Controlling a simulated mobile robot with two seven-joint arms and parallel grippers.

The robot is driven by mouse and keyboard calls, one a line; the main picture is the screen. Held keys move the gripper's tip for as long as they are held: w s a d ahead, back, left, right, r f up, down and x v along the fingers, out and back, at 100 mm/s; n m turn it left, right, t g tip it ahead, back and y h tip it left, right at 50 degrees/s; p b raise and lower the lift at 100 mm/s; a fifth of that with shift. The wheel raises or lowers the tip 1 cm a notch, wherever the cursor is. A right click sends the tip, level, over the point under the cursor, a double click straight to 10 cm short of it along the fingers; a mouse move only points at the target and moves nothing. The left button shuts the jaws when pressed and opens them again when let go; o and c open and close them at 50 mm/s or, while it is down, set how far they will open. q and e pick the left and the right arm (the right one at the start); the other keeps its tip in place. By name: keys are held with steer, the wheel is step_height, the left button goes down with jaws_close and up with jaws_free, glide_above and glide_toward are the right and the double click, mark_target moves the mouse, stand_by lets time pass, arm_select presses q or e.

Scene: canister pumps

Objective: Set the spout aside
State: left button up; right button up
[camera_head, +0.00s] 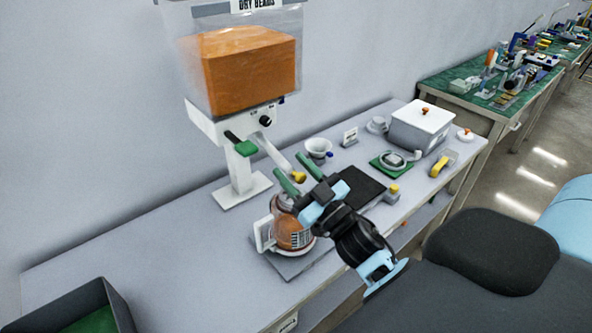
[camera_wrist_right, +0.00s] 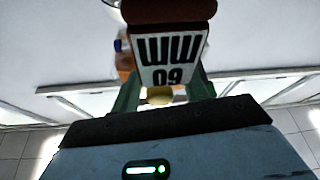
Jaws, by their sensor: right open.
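A white spout (camera_head: 278,157) with a yellow tip (camera_head: 298,176) slopes down from the front of the bead dispenser (camera_head: 240,70). My right gripper (camera_head: 289,166) is open, its green fingers on either side of the spout's lower end. In the right wrist view a yellow piece (camera_wrist_right: 158,95) shows between the green fingers of the right gripper (camera_wrist_right: 162,92); I cannot tell whether they touch it. A jar (camera_head: 291,232) with orange contents and a white handle stands just below, partly hidden by the gripper. A white label marked 09 (camera_wrist_right: 172,76) shows in the wrist view. My left gripper is not in view.
The jar stands on a dark grey plate (camera_head: 296,268). A small bowl (camera_head: 318,147), a card (camera_head: 350,137), a green pad (camera_head: 380,169) and a white lidded box (camera_head: 420,130) stand to the right. The table's left part (camera_head: 150,250) is clear; a dark bin (camera_head: 118,305) is at lower left.

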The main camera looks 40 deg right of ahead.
jaws_close()
